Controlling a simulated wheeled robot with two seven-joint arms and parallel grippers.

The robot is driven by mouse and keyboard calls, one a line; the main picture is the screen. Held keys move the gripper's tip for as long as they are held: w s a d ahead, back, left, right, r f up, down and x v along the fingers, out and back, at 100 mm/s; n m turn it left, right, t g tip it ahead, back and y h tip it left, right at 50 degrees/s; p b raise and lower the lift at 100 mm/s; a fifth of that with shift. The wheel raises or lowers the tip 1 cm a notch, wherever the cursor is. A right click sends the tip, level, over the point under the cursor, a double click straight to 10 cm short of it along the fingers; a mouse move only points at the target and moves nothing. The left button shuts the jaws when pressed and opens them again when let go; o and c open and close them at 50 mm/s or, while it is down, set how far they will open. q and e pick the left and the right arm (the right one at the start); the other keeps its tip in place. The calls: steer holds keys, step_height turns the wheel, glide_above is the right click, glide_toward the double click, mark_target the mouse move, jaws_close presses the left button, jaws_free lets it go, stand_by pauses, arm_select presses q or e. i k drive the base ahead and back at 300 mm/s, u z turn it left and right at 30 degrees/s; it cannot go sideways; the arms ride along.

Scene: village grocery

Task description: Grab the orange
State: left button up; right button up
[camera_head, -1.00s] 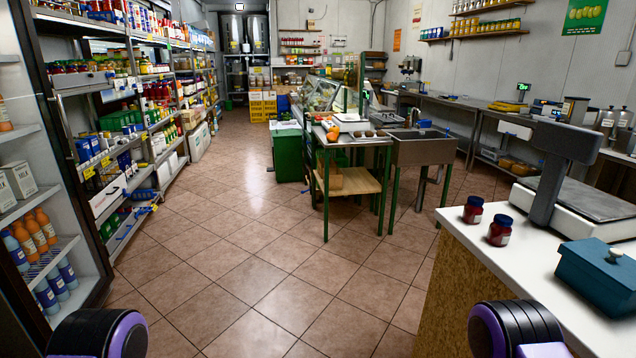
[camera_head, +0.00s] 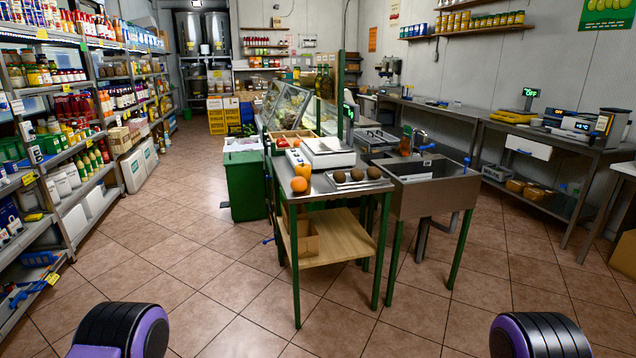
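The orange (camera_head: 299,184) lies on the near left part of a steel-topped table (camera_head: 325,190) with green legs, ahead of me near the middle of the view. An orange-yellow item (camera_head: 302,170) stands right behind it. Several round brown fruits (camera_head: 357,174) lie in a tray to its right. At the bottom left and bottom right only rounded black and purple parts of my two arms show. Neither gripper's fingers are in view. Nothing of mine is near the orange.
A white scale (camera_head: 327,152) stands behind the orange. A steel sink (camera_head: 428,180) adjoins the table on the right, and a green bin (camera_head: 245,185) stands at its left. Stocked shelves (camera_head: 65,150) line the left side. The tiled floor (camera_head: 235,310) before the table is clear.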

mark_target(298, 184)
steer(key=i, duration=2.4)
steer(key=u, duration=0.05)
